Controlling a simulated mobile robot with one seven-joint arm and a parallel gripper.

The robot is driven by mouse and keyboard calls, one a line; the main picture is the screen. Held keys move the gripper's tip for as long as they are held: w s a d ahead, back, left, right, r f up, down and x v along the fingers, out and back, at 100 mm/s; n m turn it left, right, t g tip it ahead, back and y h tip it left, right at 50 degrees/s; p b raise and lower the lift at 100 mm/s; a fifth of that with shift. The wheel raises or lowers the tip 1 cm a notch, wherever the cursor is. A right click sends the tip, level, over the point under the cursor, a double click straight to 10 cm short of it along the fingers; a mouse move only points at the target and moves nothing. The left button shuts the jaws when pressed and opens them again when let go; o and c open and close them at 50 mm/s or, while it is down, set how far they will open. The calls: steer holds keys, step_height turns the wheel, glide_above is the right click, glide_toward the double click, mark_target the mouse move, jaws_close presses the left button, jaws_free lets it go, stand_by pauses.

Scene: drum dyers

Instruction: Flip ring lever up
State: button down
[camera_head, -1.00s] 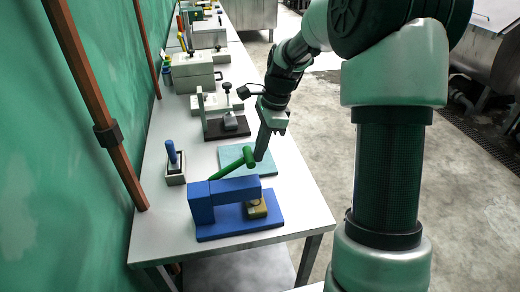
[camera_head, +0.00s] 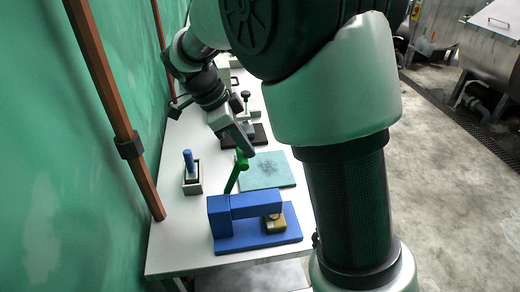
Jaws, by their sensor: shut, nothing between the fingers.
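A green lever (camera_head: 236,173) with a thicker, knob-like end stands up at a steep slant behind the blue device (camera_head: 222,217). Its foot is near the left edge of the teal plate (camera_head: 268,170) and is partly hidden by the blue device. I take it to be the ring lever; no ring is clear at this size. My gripper (camera_head: 250,151) is shut and empty. It points down and to the right, with its tip just beside the lever's top end. I cannot tell whether they touch.
A small box holding a blue-handled tool (camera_head: 189,162) stands left of the lever. A dark-based clamp device (camera_head: 259,137) is behind the plate. The blue device has a yellowish block (camera_head: 275,224) under its arm. A brown pipe (camera_head: 117,120) runs along the green wall.

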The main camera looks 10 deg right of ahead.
steer(key=a+h+b, duration=0.1)
steer(key=a+h, duration=0.2)
steer(key=a, duration=0.7)
steer(key=shift+s+r, duration=0.15)
steer(key=shift+a, duration=0.2)
steer(key=shift+r, duration=0.1)
step_height(320, 180, up, 10)
steer(key=d, duration=0.1)
steer(key=shift+r+h+b, duration=0.2)
steer(key=shift+h+b, duration=0.1)
steer(key=shift+d, duration=0.15)
